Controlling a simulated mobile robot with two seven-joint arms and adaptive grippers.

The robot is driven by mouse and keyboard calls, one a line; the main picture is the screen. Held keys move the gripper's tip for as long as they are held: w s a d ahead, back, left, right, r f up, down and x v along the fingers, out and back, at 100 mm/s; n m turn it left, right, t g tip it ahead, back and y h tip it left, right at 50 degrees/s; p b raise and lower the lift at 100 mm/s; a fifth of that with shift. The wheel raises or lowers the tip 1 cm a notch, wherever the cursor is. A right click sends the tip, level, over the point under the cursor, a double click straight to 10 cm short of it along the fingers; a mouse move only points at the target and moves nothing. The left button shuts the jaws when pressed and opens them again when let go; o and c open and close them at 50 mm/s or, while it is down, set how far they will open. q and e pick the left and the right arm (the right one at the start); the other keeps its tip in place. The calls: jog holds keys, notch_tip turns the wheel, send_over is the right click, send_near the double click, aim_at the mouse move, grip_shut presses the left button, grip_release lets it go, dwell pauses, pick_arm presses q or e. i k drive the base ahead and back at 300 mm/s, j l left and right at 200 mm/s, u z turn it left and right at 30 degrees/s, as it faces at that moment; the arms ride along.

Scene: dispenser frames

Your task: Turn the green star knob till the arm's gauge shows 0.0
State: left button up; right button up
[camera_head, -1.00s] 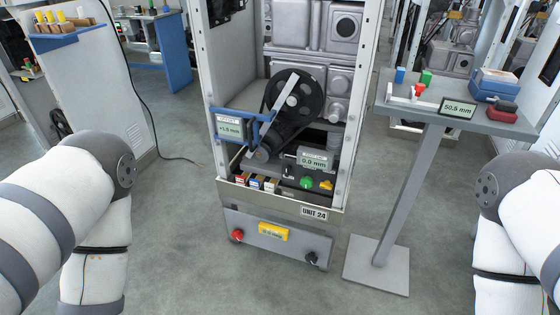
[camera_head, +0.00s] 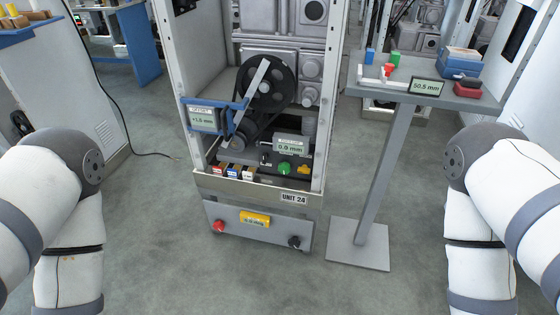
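A green star knob (camera_head: 284,168) sits low inside the frame marked UNIT 24 (camera_head: 294,198), right of a row of small coloured blocks. A gauge (camera_head: 291,146) just above the knob reads about 0.0 mm; its middle digit is blurred. Another gauge (camera_head: 203,119), on a blue arm (camera_head: 228,116) at the frame's left side, reads about +1.5 mm. A grey lever slants over a black pulley (camera_head: 266,86) behind it. Both my arms show at the left and right picture edges, but neither gripper is in view. Nothing touches the knob.
A grey pedestal table (camera_head: 440,98) with a 50.5 mm display stands at right. Floor in front is clear.

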aim_at(284, 167)
jog(key=i+l+z, duration=0.15)
jog(key=z, duration=0.3)
jog(key=i+z, duration=0.3)
jog(key=z, duration=0.2)
